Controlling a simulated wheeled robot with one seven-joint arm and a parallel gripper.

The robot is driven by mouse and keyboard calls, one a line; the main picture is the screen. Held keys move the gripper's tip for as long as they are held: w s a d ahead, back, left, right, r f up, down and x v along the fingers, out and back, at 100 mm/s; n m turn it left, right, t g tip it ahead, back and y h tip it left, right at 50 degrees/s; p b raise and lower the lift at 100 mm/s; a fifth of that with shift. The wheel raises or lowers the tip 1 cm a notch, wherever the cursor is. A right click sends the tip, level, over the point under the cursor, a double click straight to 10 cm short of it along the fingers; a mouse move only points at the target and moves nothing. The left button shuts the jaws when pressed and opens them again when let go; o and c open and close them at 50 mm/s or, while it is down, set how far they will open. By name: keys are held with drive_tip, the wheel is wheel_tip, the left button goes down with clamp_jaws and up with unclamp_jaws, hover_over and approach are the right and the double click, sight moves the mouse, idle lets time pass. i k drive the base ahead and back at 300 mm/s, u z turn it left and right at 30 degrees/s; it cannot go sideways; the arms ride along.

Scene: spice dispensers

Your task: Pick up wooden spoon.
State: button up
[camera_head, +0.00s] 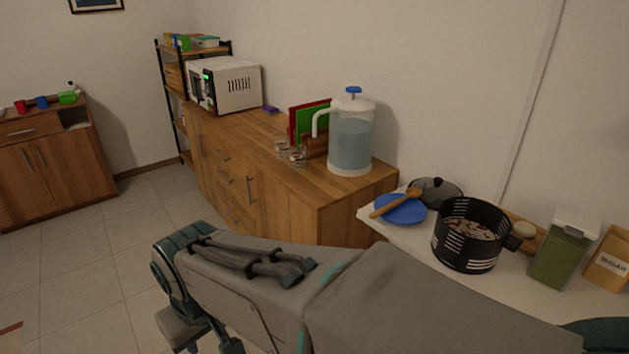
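The wooden spoon (396,203) lies across a blue plate (404,213) on the white counter at the right of the head view. Its bowl points to the upper right and its handle slants to the lower left, over the plate's edge. My arm stretches across the lower part of the picture, in front of the counter, and bends downward at the lower left. My gripper is not in view; that end of the arm runs out of the bottom of the frame.
A black slotted pot (468,236) stands right of the plate, with a glass lid (436,191) behind. A green-filled container (563,250) and a sugar container (609,262) are farther right. A water dispenser (351,138) stands on the wooden cabinet (330,206).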

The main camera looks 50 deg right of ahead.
sight(414, 193)
drive_tip(key=z, duration=0.4)
drive_tip(key=i, duration=0.8)
drive_tip(key=z, duration=1.1)
drive_tip(key=i, duration=0.25)
drive_tip(key=z, duration=0.15)
